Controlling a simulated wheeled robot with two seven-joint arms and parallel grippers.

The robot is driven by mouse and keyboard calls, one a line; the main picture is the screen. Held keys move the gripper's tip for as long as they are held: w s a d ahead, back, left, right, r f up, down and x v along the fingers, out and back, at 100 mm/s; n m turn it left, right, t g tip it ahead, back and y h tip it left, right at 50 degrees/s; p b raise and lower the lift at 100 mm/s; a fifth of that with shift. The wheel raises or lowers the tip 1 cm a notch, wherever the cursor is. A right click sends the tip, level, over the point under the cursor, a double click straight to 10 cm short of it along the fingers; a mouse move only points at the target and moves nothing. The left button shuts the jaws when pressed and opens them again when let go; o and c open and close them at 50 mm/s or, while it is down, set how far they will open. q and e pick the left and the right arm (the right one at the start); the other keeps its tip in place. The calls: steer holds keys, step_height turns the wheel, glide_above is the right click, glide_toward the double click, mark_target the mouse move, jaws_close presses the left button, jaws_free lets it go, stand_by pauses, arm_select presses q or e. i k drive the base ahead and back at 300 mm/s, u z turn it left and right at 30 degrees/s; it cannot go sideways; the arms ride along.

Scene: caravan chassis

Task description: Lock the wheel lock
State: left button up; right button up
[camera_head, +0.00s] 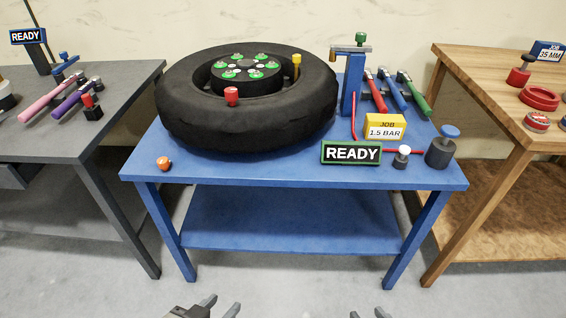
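A black wheel (245,125) lies flat on the blue table. Its dark hub (250,86) carries several green-ringed nuts. A red-capped part (232,96) stands at the front of the rim, and a yellow part (296,64) stands at its right rear. I cannot tell which part is the wheel lock or whether it is locked. My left gripper (220,307) is at the bottom edge, its two fingers apart and nothing seen between them. My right gripper (369,313) is at the bottom edge to the right, its fingertips apart; the rest is cut off. Both are well in front of the table.
The blue table (260,170) holds an orange knob (164,162), a blue stand (351,90), several coloured-handled tools (395,92), a yellow "1.5 BAR" sign (384,127), a "READY" sign (351,152) and a dark blue-knobbed cylinder (440,152). Grey (90,130) and wooden (480,100) tables flank it.

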mark_target(164, 164)
steer(key=z, duration=1.2)
steer(key=k, duration=0.9)
steer(key=u, duration=1.35)
steer(key=i, duration=0.5)
